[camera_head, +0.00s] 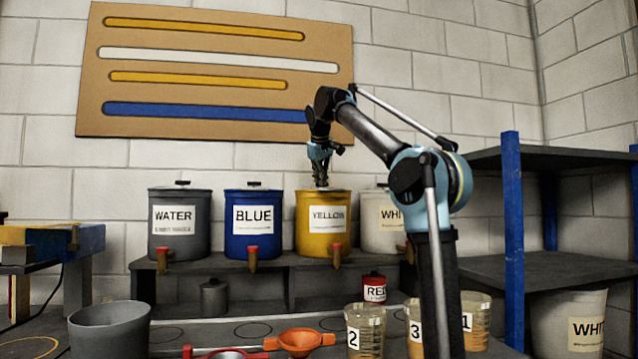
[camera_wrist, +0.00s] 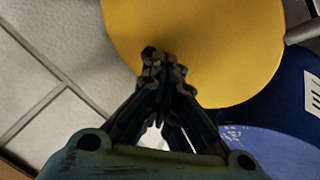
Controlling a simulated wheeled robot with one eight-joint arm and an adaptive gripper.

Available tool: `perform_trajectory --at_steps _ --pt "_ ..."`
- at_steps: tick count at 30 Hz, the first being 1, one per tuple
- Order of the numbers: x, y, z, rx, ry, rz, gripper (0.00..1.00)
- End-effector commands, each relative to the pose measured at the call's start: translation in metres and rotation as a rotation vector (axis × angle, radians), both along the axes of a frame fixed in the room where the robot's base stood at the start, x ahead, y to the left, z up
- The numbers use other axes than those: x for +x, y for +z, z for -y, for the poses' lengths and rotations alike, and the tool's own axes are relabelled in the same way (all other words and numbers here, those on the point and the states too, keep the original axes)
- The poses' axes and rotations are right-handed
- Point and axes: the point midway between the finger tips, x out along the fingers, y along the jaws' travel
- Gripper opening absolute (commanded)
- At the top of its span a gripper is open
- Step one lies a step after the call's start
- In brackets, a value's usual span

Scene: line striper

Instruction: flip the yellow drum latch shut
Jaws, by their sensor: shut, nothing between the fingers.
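The yellow drum (camera_head: 311,246), labelled YELLOW, stands on the dark shelf between the blue and white drums. Its flat yellow top (camera_wrist: 225,45) fills the upper middle of the wrist view. I cannot make out a latch on it in either view; my gripper covers part of the top. My gripper (camera_head: 320,184) points down at the top of the drum. Its dark fingers (camera_wrist: 163,68) are together and empty, over the top's edge in the wrist view. I cannot tell whether they touch it.
The blue drum (camera_head: 241,233) and grey WATER drum (camera_head: 166,241) stand left, the white drum (camera_head: 376,241) right, partly behind my arm. Taps (camera_head: 337,258) stick out in front. Numbered cups (camera_head: 366,321) and a grey bucket (camera_head: 100,333) stand lower in front. A board (camera_head: 225,65) hangs behind.

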Motion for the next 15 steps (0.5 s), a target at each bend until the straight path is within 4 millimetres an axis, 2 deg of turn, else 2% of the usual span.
perform_trajectory --at_steps 15 --pt "-0.0015 -0.0001 0.0093 0.0 0.005 -0.001 0.0"
